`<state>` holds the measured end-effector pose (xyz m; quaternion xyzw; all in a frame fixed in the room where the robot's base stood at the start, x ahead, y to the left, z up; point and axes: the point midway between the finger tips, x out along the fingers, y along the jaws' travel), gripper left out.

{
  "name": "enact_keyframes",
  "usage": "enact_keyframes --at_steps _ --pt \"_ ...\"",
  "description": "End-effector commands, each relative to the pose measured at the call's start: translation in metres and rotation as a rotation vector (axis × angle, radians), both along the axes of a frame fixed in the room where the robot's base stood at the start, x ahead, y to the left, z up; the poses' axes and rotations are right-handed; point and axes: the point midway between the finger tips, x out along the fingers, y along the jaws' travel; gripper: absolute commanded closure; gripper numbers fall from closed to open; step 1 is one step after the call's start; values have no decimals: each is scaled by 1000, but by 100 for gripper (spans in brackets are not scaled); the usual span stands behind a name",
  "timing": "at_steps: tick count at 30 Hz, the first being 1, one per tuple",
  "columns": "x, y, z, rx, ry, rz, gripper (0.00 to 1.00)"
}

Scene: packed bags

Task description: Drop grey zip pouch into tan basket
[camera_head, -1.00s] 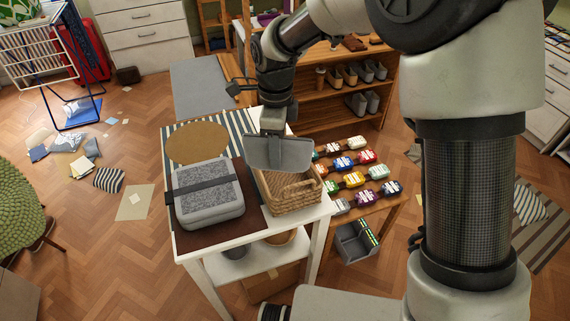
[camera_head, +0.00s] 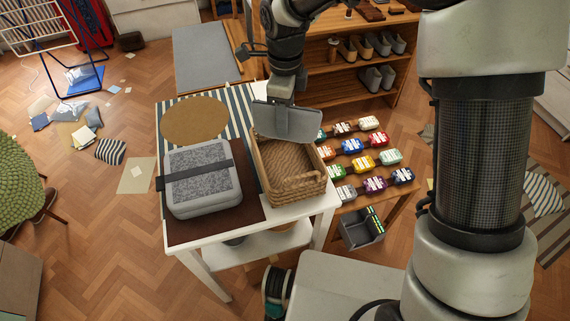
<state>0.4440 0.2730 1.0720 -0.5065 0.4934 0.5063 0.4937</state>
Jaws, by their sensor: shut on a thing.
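The grey zip pouch (camera_head: 288,122) hangs from my gripper (camera_head: 280,100), a flat grey slab seen nearly face-on. My gripper is shut on its upper part; the fingertips are hard to make out. The pouch is at the far end of the tan basket (camera_head: 298,193), in front of its far rim in the picture. I cannot tell its exact height above the basket. The basket is woven and open-topped, and its visible floor looks empty. It stands on the right side of the white table (camera_head: 205,252).
A grey case with a black strap (camera_head: 200,172) lies on a brown mat left of the basket. A round cork mat (camera_head: 194,120) is behind it. Rows of coloured packets (camera_head: 363,162) fill a low wooden stand to the right. A shoe shelf (camera_head: 340,85) stands behind.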

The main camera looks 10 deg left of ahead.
Motion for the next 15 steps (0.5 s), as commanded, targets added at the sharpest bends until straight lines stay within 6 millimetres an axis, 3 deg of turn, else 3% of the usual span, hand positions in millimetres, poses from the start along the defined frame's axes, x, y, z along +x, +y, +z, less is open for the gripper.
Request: enact_keyframes --at_steps 4,13,14,15 --pt "0 0 -16 0 1 1 100" --pt "0 0 -17 0 0 1 100" --pt "0 0 -17 0 0 1 56" --pt "0 0 -17 0 0 1 50"
